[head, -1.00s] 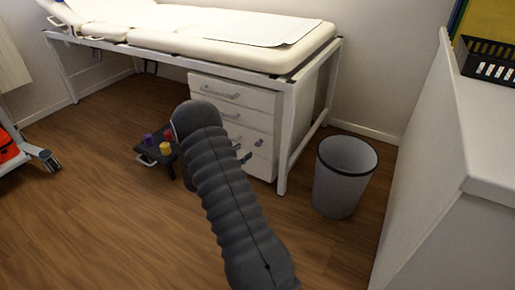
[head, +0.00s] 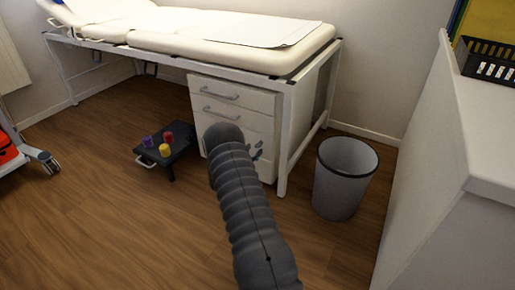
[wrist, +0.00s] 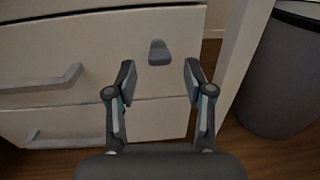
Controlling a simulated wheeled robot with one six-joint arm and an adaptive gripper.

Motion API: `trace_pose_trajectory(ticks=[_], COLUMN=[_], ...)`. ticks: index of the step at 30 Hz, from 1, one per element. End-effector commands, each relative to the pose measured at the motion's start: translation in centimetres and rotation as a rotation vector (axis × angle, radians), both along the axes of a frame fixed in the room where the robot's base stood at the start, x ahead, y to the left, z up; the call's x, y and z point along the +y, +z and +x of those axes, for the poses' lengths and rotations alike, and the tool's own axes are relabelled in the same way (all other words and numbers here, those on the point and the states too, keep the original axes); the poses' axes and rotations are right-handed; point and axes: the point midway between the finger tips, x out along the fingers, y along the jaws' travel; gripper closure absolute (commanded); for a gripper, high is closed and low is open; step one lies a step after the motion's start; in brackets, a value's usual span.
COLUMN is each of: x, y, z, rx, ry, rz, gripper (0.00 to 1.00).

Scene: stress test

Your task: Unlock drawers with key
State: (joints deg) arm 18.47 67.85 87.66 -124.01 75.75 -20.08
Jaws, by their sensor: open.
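The white drawer cabinet (head: 262,102) stands under the right end of the examination couch, its visible drawers shut. In the wrist view its drawer front (wrist: 90,42) fills the left and middle, with grey bar handles (wrist: 45,82) at the left. A small grey piece, which looks like the key (wrist: 159,52) in its lock, sticks out near the right edge of a drawer front. My gripper (wrist: 160,82) is open and empty, its fingertips just below the key in the picture, one to each side. In the head view my arm hides the lower drawers and most of my gripper.
A white couch leg (head: 289,140) and a grey bin (head: 343,180) stand right of the cabinet. A black step stool (head: 178,151) with several coloured pots is at its left. A white counter (head: 460,150) is at the far right.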

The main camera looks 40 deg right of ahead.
Motion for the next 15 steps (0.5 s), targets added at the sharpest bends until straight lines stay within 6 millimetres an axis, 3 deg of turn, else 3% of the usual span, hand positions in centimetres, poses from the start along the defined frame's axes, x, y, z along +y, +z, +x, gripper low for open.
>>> trace_pose_trajectory(ticks=[6,15], x=[-2.7,-3.6], y=[-0.1,0.0], z=[0.8,1.2], rx=[0.0,0.001], ry=[-0.001,0.0], rz=[0.001,0.0], gripper=[0.47,0.47])
